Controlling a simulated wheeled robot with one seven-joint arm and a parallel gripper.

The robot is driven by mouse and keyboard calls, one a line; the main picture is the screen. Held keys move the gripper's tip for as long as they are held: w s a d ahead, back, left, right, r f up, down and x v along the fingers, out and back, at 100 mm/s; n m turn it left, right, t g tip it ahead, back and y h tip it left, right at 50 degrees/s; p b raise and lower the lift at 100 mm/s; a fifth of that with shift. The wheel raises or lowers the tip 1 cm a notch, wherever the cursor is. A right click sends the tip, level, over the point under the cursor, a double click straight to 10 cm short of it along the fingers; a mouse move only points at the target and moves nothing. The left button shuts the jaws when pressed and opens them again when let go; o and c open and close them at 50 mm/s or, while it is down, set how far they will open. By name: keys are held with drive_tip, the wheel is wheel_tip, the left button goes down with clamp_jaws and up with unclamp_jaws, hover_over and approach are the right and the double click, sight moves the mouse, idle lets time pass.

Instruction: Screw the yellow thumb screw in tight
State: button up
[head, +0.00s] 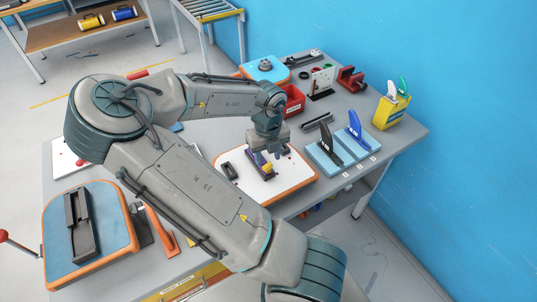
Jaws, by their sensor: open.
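My gripper (266,153) points down over a white board with an orange rim (292,184). The gripper is open. A small yellow part (267,167), which looks like the yellow thumb screw, shows just below the fingers on a dark holder with purple on it (257,161). I cannot tell whether the fingers touch the screw or stand apart from it. How deep the screw sits is too small to see. A dark block (230,170) lies on the board to the left of the holder.
Behind stand a red bin (292,101), a red clamp-like tool (351,79) and a yellow box of fins (391,108). To the right, a blue fin rack (341,147) stands close to the board. A blue board with a black slotted part (82,226) lies front left. A blue wall borders the table.

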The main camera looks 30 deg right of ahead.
drive_tip(key=shift+n, duration=0.7)
drive_tip(key=n, duration=0.4)
drive_tip(key=shift+d, duration=0.1)
drive_tip(key=n+b, duration=0.1)
drive_tip(key=n, duration=0.3)
